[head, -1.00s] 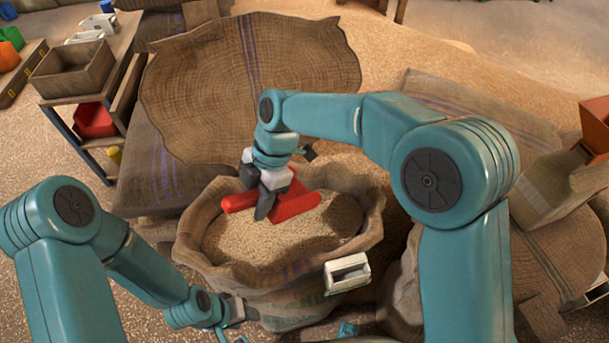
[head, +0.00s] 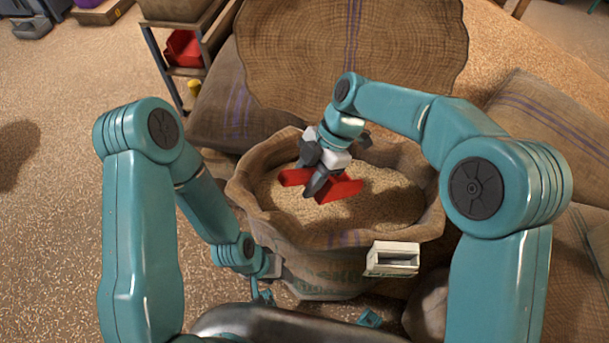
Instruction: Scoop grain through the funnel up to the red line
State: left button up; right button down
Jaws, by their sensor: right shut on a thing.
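A burlap sack (head: 300,235) stands open in the middle of the head view, filled with pale grain (head: 385,205). My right gripper (head: 316,184) is shut on a red scoop (head: 340,190) over the far left part of the grain. The gripper covers the scoop's middle. I cannot tell whether the scoop touches the grain or holds any. My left gripper (head: 265,283) is low at the sack's front left side, and its jaws are too small and hidden to read. I see no funnel and no red line.
A small white open box (head: 393,258) is at the sack's front right. Folded sacks (head: 240,110) lie behind left, and a large burlap sheet (head: 350,60) spreads behind. A shelf rack with a red bin (head: 184,50) stands at the upper left.

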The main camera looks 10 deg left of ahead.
jog(key=shift+w+d+f+b, duration=1.25)
jog(key=shift+f+b, duration=0.35)
jog(key=shift+f, duration=2.25)
jog(key=shift+w+d+f+b, duration=1.25)
jog(key=shift+f+b, duration=0.3)
jog(key=shift+f, duration=2.25)
jog(key=r+t+h+p, duration=0.1)
jog(key=r, duration=0.2)
jog(key=r+t+h+p, duration=0.1)
jog(key=r, duration=0.2)
jog(key=s+a+r+t+h+p, duration=0.1)
jog(key=r+p, duration=0.1)
jog(key=shift+s+a+r+t+h, duration=0.1)
jog(key=shift+r+t+h, duration=0.2)
jog(key=shift+r, duration=0.1)
jog(key=shift+s+a+t+h, duration=0.4)
jog(key=shift+a, duration=0.05)
jog(key=shift+s+a+r+t+h+p, duration=0.15)
jog(key=shift+s+a+r, duration=0.1)
jog(key=shift+r, duration=0.3)
jog(key=shift+s+a+r+t+h+p, duration=0.15)
jog(key=shift+s+a+r, duration=0.05)
jog(key=shift+r, duration=0.3)
jog(key=shift+s+a+r+p, duration=0.15)
jog(key=shift+r+p, duration=0.45)
jog(key=shift+r, duration=0.15)
jog(key=shift+s+a+r+p, duration=0.1)
jog(key=shift+r+p, duration=0.5)
jog(key=shift+r, duration=0.1)
